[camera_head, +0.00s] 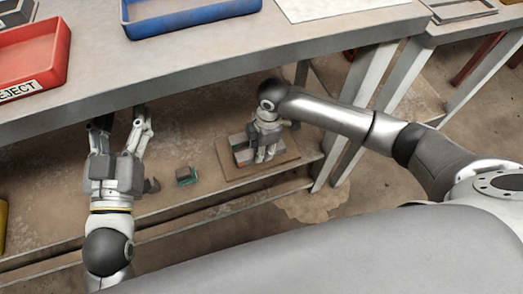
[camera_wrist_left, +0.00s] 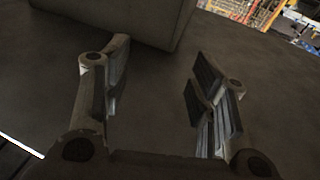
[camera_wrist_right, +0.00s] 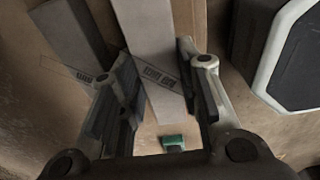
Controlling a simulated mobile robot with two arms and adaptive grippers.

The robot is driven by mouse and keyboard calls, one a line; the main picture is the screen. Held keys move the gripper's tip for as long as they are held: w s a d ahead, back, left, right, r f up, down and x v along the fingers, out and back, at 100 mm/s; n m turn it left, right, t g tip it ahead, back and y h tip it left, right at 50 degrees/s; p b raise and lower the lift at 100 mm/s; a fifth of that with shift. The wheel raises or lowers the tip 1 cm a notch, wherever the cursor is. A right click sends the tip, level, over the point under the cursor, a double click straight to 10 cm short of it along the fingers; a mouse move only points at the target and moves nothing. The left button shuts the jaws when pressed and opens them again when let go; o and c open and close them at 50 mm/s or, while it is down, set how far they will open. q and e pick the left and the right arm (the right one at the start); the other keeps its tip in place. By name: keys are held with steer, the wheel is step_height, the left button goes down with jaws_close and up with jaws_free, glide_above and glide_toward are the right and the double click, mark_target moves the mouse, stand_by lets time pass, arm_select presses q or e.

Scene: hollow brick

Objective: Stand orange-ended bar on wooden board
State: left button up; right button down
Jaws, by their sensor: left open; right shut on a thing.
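The wooden board (camera_head: 289,153) lies on the low shelf under the table. My right gripper (camera_head: 262,156) points down over it and is shut on a pale grey bar, which runs between the fingers in the right wrist view (camera_wrist_right: 151,60). A second grey bar (camera_wrist_right: 70,30) lies to its left there. A small reddish patch (camera_head: 238,159) shows beside the gripper in the head view; I cannot tell which bar it belongs to. A dark block with green (camera_head: 186,176) lies left of the board. My left gripper (camera_head: 124,122) is open and empty, left of that block.
The tabletop above carries a red tray (camera_head: 62,57), a blue tray (camera_head: 190,20) and a white sheet (camera_head: 330,7). Its front edge hangs over the back of the shelf. Table legs (camera_head: 349,130) stand right of the board.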

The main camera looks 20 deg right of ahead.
steer(key=shift+f, duration=0.55)
arm_select(q)
steer(key=shift+s+d+r+t, duration=0.1)
steer(key=shift+s+r+t, duration=0.1)
steer(key=shift+r+t, duration=0.65)
steer(key=shift+r+g, duration=0.15)
steer(key=shift+g, duration=0.1)
arm_select(e)
steer(key=shift+f, duration=0.1)
steer(key=c, duration=1.1)
jaws_free()
steer(key=shift+o, duration=0.2)
